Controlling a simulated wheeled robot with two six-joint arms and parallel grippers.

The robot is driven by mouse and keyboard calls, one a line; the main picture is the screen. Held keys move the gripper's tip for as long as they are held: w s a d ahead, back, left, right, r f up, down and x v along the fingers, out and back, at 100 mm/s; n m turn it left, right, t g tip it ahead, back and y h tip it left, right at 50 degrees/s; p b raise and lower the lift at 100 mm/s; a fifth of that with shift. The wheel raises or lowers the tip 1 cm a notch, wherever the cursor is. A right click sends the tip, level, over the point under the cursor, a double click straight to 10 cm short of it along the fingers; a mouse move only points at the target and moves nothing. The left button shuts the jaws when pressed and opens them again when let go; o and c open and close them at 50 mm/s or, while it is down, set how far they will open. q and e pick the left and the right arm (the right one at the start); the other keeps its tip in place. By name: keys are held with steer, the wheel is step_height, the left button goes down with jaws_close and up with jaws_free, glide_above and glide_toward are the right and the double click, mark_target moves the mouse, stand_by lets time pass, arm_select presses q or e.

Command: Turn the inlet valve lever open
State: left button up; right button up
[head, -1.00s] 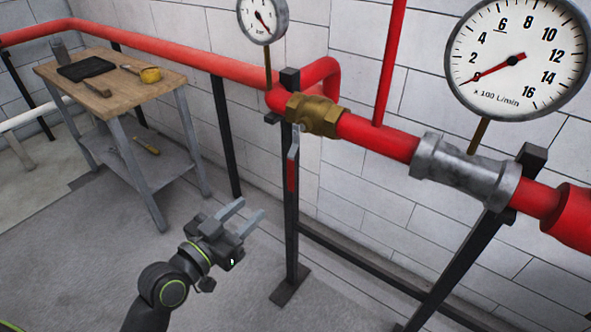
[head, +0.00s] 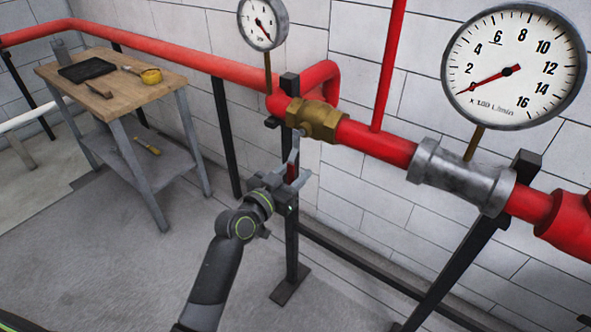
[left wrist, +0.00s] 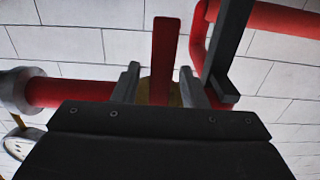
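The inlet valve is a brass body (head: 322,121) on the red pipe in the head view. Its lever (head: 295,147) hangs down from it, with the grey upper part showing and the red grip mostly hidden by my gripper. In the left wrist view the red lever grip (left wrist: 165,50) stands between my two fingers. My left gripper (head: 297,174) is at the lower part of the lever, with its fingers open on either side of it. In the left wrist view a gap shows beside the lever within the left gripper (left wrist: 159,72). My right gripper is not in view.
A black support post (head: 291,235) stands right behind the lever. A flow gauge (head: 515,66) and grey metal fitting (head: 462,173) are to the right, a smaller gauge (head: 262,23) above. A wooden table (head: 120,105) with tools stands at left. The floor between is clear.

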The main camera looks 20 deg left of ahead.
arm_select(q)
steer(key=shift+w+d, duration=0.15)
steer(key=shift+w, duration=0.25)
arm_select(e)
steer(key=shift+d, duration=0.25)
arm_select(q)
jaws_close()
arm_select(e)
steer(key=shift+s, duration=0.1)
